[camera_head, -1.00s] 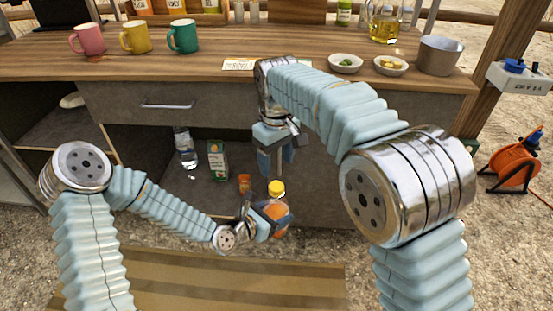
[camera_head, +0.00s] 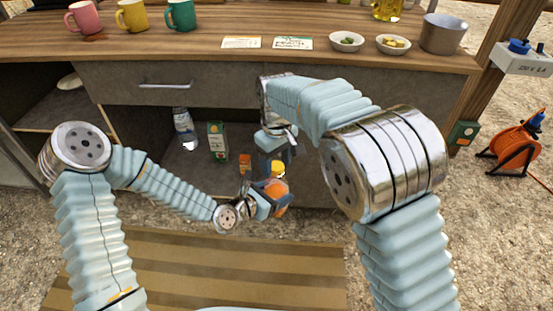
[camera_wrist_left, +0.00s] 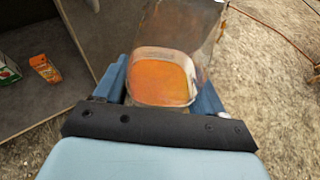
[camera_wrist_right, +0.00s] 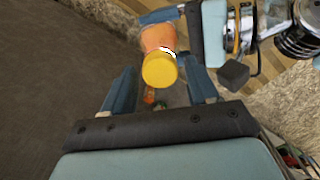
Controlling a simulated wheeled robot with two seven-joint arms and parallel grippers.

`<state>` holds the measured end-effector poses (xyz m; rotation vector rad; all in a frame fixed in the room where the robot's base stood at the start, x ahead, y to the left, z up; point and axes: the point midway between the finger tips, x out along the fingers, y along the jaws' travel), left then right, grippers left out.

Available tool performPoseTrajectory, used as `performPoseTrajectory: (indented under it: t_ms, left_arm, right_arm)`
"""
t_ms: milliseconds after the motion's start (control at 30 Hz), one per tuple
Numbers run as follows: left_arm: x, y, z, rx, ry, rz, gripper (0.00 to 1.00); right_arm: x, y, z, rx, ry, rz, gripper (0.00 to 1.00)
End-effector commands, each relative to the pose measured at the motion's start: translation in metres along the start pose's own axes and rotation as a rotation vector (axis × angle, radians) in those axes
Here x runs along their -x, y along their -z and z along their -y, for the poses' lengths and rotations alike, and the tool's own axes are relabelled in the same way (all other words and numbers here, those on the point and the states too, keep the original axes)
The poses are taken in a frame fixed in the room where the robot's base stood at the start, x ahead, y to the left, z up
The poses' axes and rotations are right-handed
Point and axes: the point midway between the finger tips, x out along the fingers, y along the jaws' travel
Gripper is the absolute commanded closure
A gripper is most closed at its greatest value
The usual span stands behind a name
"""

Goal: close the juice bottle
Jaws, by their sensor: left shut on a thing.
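The juice bottle (camera_head: 279,190) has orange juice inside and a yellow cap (camera_head: 279,167) on top. My left gripper (camera_head: 268,199) is shut around the bottle's body and holds it in front of the lower cabinet. The left wrist view shows the orange bottle (camera_wrist_left: 163,80) between the fingers. My right gripper (camera_head: 275,160) is above the bottle, pointing down. In the right wrist view its fingers (camera_wrist_right: 160,92) are apart, and the yellow cap (camera_wrist_right: 159,70) shows beyond them, with nothing between them. Whether the cap is fully seated cannot be told.
On the cabinet's lower shelf stand a clear bottle (camera_head: 184,130), a green carton (camera_head: 218,142) and a small orange box (camera_head: 245,163). The counter (camera_head: 215,63) above holds mugs, cards, bowls and a metal pot (camera_head: 443,34). An orange cable reel (camera_head: 514,150) stands at right.

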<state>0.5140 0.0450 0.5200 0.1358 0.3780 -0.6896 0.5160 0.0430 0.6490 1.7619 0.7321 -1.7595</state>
Motion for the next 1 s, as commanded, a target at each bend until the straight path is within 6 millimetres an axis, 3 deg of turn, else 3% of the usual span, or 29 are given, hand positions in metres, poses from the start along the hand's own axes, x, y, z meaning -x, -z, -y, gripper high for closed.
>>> performPoseTrajectory:
  t_ms: [33, 333, 533, 567, 700, 733, 1000]
  left_arm:
    - [0.0, -0.0007, 0.0, -0.001, 0.0, 0.001, 1.0]
    - [0.0, -0.0006, 0.0, -0.001, 0.0, 0.001, 1.0]
    - [0.0, -0.0006, 0.0, -0.001, 0.0, 0.001, 1.0]
    - [0.0, -0.0006, 0.0, -0.001, 0.0, 0.001, 1.0]
    - [0.0, -0.0006, 0.0, -0.001, 0.0, 0.001, 1.0]
    - [0.0, -0.0006, 0.0, -0.001, 0.0, 0.001, 1.0]
    - [0.0, -0.0007, 0.0, -0.001, 0.0, 0.001, 1.0]
  right_arm:
    - [0.0002, 0.0, 0.0, 0.0, 0.0, 0.0, 0.5]
    - [0.0003, 0.0, 0.0, 0.0, 0.0, 0.0, 0.95]
    - [0.0004, 0.0, 0.0, -0.007, 0.0, 0.0, 0.96]
    - [0.0004, 0.0, 0.0, -0.007, 0.0, 0.0, 0.55]
    - [0.0004, 0.0001, 0.0, -0.007, 0.0, 0.0, 0.33]
    - [0.0004, 0.0001, 0.0, -0.006, 0.0, 0.0, 0.29]
    - [0.0009, 0.0001, 0.0, -0.006, 0.0, 0.0, 0.29]
